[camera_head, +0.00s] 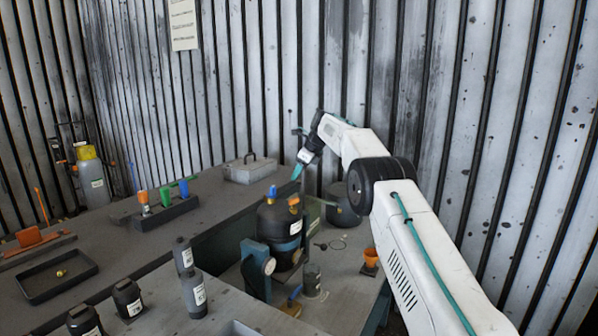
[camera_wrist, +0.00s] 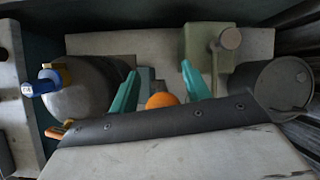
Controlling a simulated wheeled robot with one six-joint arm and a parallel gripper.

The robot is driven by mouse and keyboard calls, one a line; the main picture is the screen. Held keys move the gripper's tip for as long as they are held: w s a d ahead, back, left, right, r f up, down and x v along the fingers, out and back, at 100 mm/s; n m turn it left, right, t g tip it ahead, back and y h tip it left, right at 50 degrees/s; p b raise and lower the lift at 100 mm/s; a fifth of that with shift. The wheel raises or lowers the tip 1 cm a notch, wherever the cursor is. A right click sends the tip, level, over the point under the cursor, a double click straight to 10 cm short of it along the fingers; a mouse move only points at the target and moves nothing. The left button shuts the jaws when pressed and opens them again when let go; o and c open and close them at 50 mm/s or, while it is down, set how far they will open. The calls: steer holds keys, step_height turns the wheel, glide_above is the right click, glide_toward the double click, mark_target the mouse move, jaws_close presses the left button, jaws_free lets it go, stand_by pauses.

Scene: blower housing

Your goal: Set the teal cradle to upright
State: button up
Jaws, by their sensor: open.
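A teal-blue upright support (camera_head: 256,270) with a round grey disc stands in the head view, at the near left side of a dark rounded vessel (camera_head: 274,222). It looks like part of the teal cradle; the vessel hides the rest, so I cannot tell its tilt. The vessel has a blue knob on top and an orange tab; it also shows at the left of the wrist view (camera_wrist: 88,88). My gripper (camera_head: 296,172) is above and behind the vessel, apart from it. In the wrist view my gripper (camera_wrist: 160,88) has its teal fingers spread, with nothing held between them.
An orange cup (camera_head: 370,257) stands at the right of the lower bench. A dark round canister (camera_head: 342,204) and green box (camera_wrist: 208,45) are near the wall. Several dark bottles (camera_head: 192,292) stand at the front left. A grey case (camera_head: 249,169) lies at the back.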

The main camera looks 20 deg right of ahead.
steer(key=v, duration=0.7)
steer(key=shift+s+r, duration=0.15)
steer(key=shift+r, duration=0.2)
steer(key=shift+d, duration=0.1)
steer(key=shift+c, duration=0.3)
